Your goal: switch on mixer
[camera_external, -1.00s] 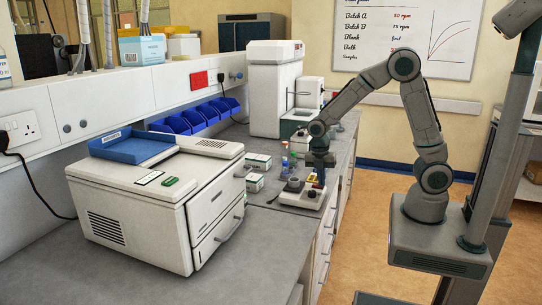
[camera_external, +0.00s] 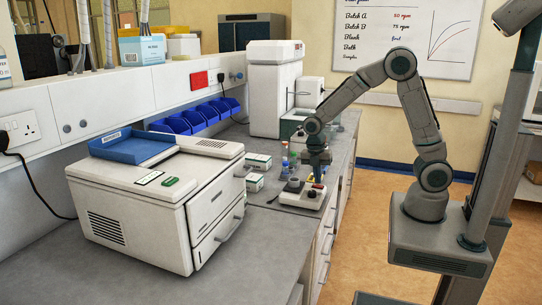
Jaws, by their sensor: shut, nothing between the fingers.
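The mixer (camera_external: 301,199) appears to be the small low white device near the front edge of the bench. It has a dark round cup-like part (camera_external: 294,183) on its left and a small red part (camera_external: 312,193) on its right side. My gripper (camera_external: 317,182) points down over the right part of the mixer, very close to its top. The gripper is shut and empty. It hides part of the mixer's top, and I cannot tell whether the fingertips touch it.
A large white machine with a blue tray (camera_external: 133,146) stands on the bench to the left. Small white boxes (camera_external: 254,182) and coloured vials (camera_external: 285,160) stand close by the mixer. A tall white instrument (camera_external: 274,90) stands behind. The near bench top (camera_external: 270,245) is clear.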

